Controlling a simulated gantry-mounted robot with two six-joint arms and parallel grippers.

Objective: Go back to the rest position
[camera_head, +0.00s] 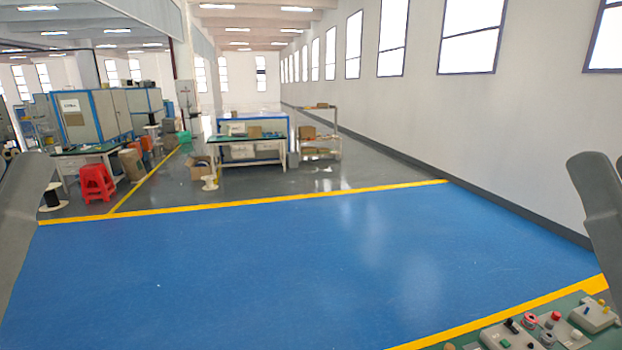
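Only grey links of my two arms show, one at the left edge and one at the right edge of the head view. Neither gripper is in the picture, so I cannot see whether they are open or hold anything. No object is seen in contact with the visible arm parts.
A blue floor area (270,270) with yellow border lines is clear ahead. A green control table (470,340) with buttons and switch boxes (592,316) stands at the lower right, near my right arm. A red stool (97,184), workbench (248,148) and shelf cart (320,138) stand farther back.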

